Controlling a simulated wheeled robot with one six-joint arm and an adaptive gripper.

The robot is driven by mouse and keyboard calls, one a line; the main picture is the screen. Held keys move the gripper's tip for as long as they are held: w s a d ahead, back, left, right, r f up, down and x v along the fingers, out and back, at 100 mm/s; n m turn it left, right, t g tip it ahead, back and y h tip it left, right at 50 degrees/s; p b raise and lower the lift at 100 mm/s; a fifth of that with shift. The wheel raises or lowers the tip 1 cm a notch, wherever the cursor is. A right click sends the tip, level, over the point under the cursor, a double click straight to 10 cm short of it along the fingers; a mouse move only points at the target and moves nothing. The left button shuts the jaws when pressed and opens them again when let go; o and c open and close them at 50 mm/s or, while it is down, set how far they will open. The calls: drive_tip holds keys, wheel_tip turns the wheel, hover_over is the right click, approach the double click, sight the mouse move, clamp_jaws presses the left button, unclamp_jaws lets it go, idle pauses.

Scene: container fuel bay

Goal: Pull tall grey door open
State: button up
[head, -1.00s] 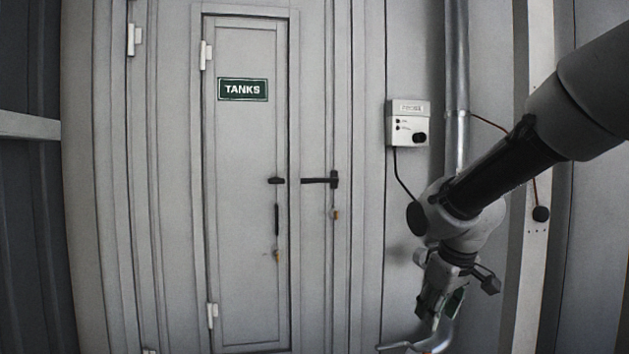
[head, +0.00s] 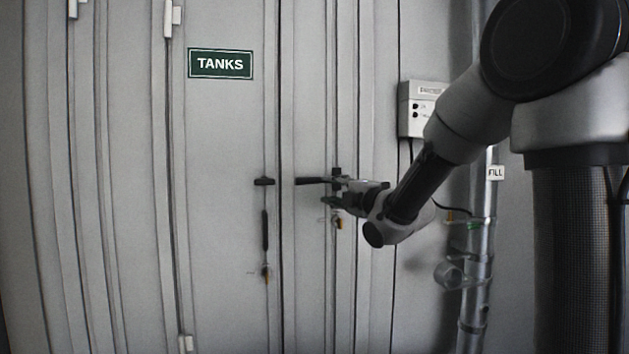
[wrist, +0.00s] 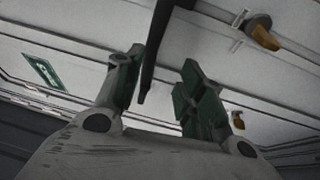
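The tall grey door (head: 215,200) with the green TANKS sign (head: 220,63) looks closed. It carries a short black handle (head: 264,181) and a vertical black bar (head: 265,232). To its right, a black lever handle (head: 315,181) sticks out level from the frame side. My gripper (head: 330,192) is at the right end of this lever. In the wrist view my gripper (wrist: 160,92) is open, and the black lever (wrist: 153,60) shows between its two fingers. I cannot tell whether either finger touches it.
An orange tag or key (head: 339,223) hangs below the lever, and it shows large in the wrist view (wrist: 263,35). A second one (head: 266,272) is lower on the door. A grey control box (head: 415,112) and a vertical pipe (head: 484,215) stand at the right.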

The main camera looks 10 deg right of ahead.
sight(318, 181)
drive_tip(key=shift+n+y, duration=0.3)
drive_tip(key=shift+n, duration=0.4)
drive_tip(key=x, duration=0.4)
drive_tip(key=r+x, duration=0.1)
drive_tip(key=x, duration=0.2)
drive_tip(key=shift+w+a+r, duration=0.2)
drive_tip(key=shift+a+r, duration=0.05)
clamp_jaws()
